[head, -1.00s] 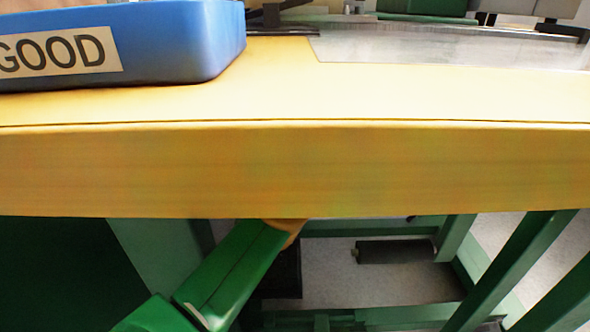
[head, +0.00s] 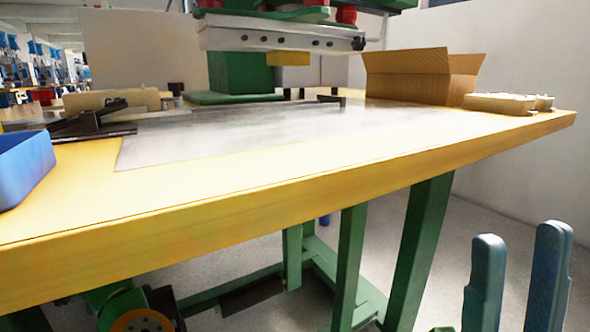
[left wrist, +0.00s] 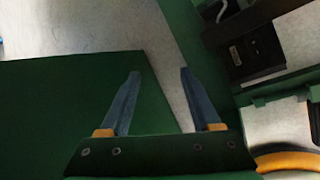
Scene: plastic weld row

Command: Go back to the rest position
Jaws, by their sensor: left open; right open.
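My left gripper (left wrist: 160,74) is open and empty in the left wrist view. Its two dark blue-grey fingers stand apart over a green surface and a strip of grey floor. In the head view, a green arm part of mine with an orange ring shows low at the left, under the table edge; the left fingers cannot be made out there. My right gripper (head: 521,236) stands at the lower right of the head view.
The yellow-edged table (head: 250,212) crosses the view on green legs (head: 420,250). A blue bin (head: 28,165) sits at its left. A green press (head: 280,40) stands behind a metal plate (head: 270,132). An open cardboard box (head: 420,78) and beige parts (head: 505,103) lie at the right.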

